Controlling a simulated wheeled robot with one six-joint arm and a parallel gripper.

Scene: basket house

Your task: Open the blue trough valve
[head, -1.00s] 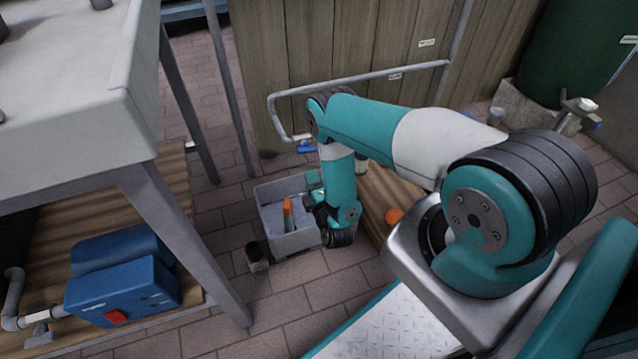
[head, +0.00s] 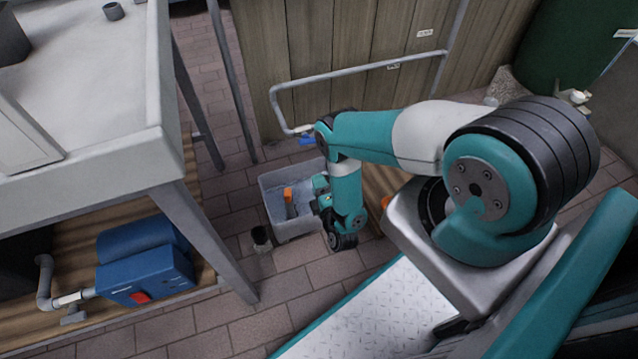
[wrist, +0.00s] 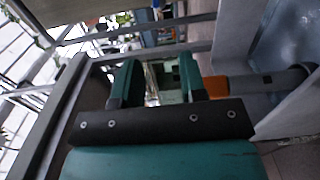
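A small blue valve handle (head: 307,140) sits at the low end of the grey pipe (head: 350,80) on the wooden wall, just behind the grey bin and partly hidden by my arm. My gripper (head: 319,190) is low over the right side of the bin, in front of the valve and apart from it. In the wrist view my gripper (wrist: 158,78) shows two teal fingers apart, with nothing clearly held between them. I cannot make out the blue valve in the wrist view.
The grey bin (head: 290,229) holds an orange-ended item (head: 288,194); an orange part (wrist: 236,86) also shows in the wrist view. A dark can (head: 262,239) stands beside the bin. A grey table (head: 150,150) with a blue machine (head: 150,277) beneath is left.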

